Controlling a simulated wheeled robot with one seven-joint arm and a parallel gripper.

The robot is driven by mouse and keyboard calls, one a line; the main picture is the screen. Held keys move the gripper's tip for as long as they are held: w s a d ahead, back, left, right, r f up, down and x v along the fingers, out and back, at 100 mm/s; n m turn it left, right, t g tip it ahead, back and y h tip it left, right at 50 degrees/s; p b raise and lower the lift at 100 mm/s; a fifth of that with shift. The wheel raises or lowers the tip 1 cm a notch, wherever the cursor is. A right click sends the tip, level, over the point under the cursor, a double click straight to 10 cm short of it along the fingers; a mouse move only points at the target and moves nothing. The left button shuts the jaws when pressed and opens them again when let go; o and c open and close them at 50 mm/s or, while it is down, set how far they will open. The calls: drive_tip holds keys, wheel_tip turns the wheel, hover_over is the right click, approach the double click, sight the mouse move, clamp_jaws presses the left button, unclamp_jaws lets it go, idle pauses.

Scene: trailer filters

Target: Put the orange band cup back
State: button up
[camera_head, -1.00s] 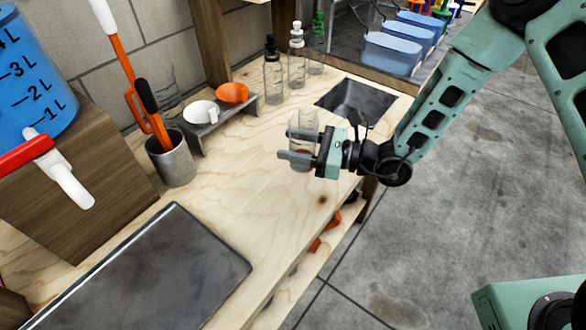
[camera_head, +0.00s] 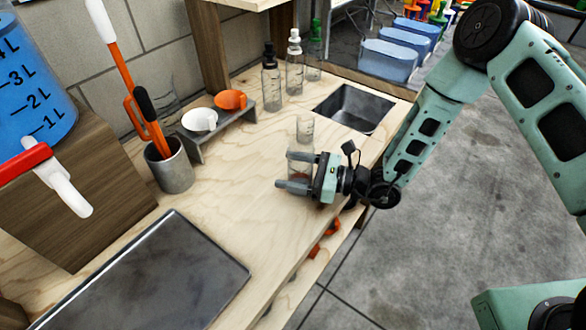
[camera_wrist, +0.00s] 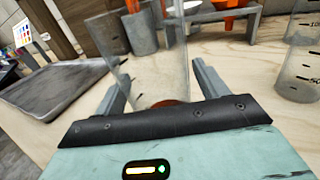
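A clear cup (camera_head: 300,168) with a reddish-orange tint low on it is between the fingers of my gripper (camera_head: 291,171), near the counter's front edge. In the wrist view the cup (camera_wrist: 157,72) stands between the two fingers (camera_wrist: 160,85), and an orange patch shows low on it, partly hidden by the gripper body. The fingers are spread about as wide as the cup. I cannot tell whether they press on it or whether its base touches the counter. A second clear cup (camera_head: 304,128) stands just behind it, and it shows at the right of the wrist view (camera_wrist: 298,70).
A metal utensil pot (camera_head: 172,168), a flat tray (camera_head: 145,275), a sink (camera_head: 352,107) and bottles (camera_head: 271,80) surround a clear stretch of wooden counter (camera_head: 235,195).

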drive_tip(key=shift+d+r, duration=0.1)
drive_tip(key=shift+r, duration=0.1)
drive_tip(key=b+v, duration=0.2)
drive_tip(key=v, duration=0.9)
drive_tip(key=shift+s+d, duration=0.15)
drive_tip(key=shift+d, duration=0.2)
drive_tip(key=s+a+r+n+g+h, duration=0.3)
drive_tip(key=s+r+n+g, duration=0.25)
drive_tip(key=s+n, duration=0.2)
drive_tip(key=s+a+r+n+g+h, duration=0.2)
drive_tip(key=s+r+n+g+h, duration=0.15)
drive_tip(key=s+n+g, duration=0.4)
drive_tip(key=s+d+r+n+t+h, duration=0.5)
drive_tip(key=n+t+h, duration=0.3)
drive_tip(key=n, duration=0.5)
drive_tip(key=shift+s+d+r+n+h, duration=0.4)
drive_tip(key=shift+d+r+h, duration=0.4)
drive_tip(key=shift+h, duration=0.35)
